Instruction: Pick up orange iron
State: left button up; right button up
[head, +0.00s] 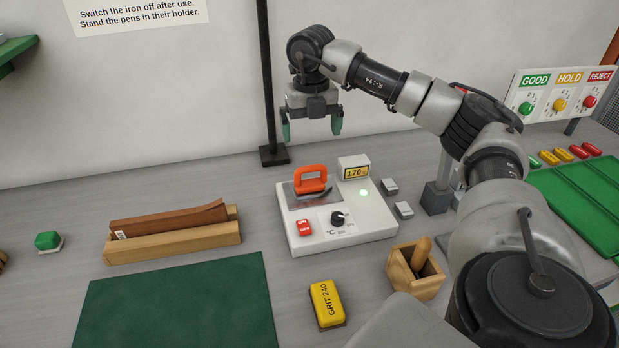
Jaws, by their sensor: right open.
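The orange iron (311,179) rests on the metal plate of a white heating station (350,239). Its orange handle faces up. My right gripper (312,131) hangs above and behind the iron, fingers pointing down. Its two green-tipped fingers are spread apart with nothing between them. It is clear of the iron. My left gripper is not in the head view.
A display reading 170 (354,168) stands on the station's back edge. A black post (265,80) rises behind the iron, near my right gripper. A wooden holder (414,270), yellow grit block (326,303), wooden boards (175,238) and green mat (180,305) lie around.

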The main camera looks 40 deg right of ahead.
notch_tip(320, 180, down, 2)
jog(key=shift+s+f+b, duration=0.1)
jog(key=shift+f+b, duration=0.15)
jog(key=shift+b, duration=0.45)
jog(key=shift+f, duration=0.3)
send_over(311, 182)
notch_tip(311, 182, down, 5)
jog(key=shift+d+r+p, duration=0.1)
jog(key=shift+d+p, duration=0.05)
jog(key=shift+p, duration=0.2)
jog(key=f, duration=0.3)
jog(key=f+p, duration=0.1)
jog(key=shift+a+f, duration=0.25)
jog(key=shift+f, duration=0.45)
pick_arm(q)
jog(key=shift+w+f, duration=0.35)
pick_arm(e)
jog(key=shift+r, duration=0.1)
jog(key=c, duration=1)
